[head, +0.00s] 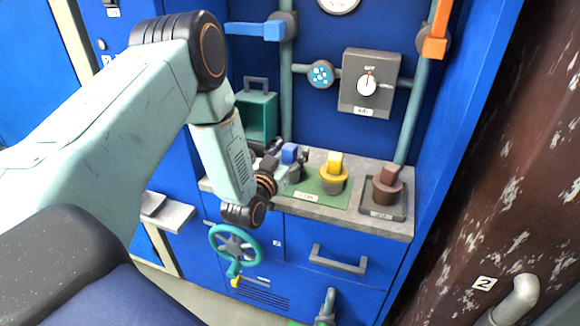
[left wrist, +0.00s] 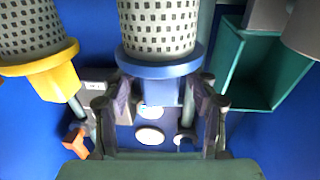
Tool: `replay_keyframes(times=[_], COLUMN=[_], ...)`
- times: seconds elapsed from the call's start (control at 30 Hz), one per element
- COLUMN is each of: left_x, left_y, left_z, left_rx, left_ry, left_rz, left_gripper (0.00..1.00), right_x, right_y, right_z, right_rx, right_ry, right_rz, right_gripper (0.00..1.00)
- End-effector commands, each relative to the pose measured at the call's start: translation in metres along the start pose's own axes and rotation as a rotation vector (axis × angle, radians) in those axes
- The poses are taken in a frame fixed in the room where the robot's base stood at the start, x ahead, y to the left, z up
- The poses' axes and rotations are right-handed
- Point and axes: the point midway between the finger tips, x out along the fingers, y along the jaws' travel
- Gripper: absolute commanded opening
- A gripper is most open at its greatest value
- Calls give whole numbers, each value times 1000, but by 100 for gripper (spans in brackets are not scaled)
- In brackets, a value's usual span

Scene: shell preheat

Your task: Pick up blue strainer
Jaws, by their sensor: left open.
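The blue strainer (head: 290,153) stands on the grey counter, its blue handle on top, partly hidden by my left gripper (head: 270,163). In the left wrist view, which looks upside down, the strainer (left wrist: 160,69) shows a pale perforated basket, a blue collar and a blue block handle. The open fingers of my left gripper (left wrist: 163,100) stand on either side of the handle, with gaps visible. Whether they touch it is not clear. My right gripper is not in view.
A yellow strainer (head: 333,178) stands close by on a green mat (head: 312,187). A brown one (head: 386,185) sits farther right on a dark tray (head: 400,212). A green open box (head: 257,118) is behind my gripper. Pipes and a dial box (head: 368,84) line the back wall.

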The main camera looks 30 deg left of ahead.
Motion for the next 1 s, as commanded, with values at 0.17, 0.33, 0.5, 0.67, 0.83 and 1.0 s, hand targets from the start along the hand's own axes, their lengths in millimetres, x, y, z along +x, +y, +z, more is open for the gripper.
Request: replay_keyframes(times=[0.17,0.33,0.5,0.67,0.83,1.0], left_x=[0,0,0,0,0,0], left_y=[0,0,0,0,0,0], left_z=[0,0,0,0,0,-1], left_rx=[0,0,0,0,0,1], left_ry=[0,0,0,0,0,1], left_rz=[0,0,0,0,0,0], left_gripper=[55,41,26,13,0,0], right_x=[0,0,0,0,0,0], right_y=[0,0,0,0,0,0], right_z=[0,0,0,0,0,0], right_rx=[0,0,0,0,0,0], right_ry=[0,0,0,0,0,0], right_rz=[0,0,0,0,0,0], right_gripper=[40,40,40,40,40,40])
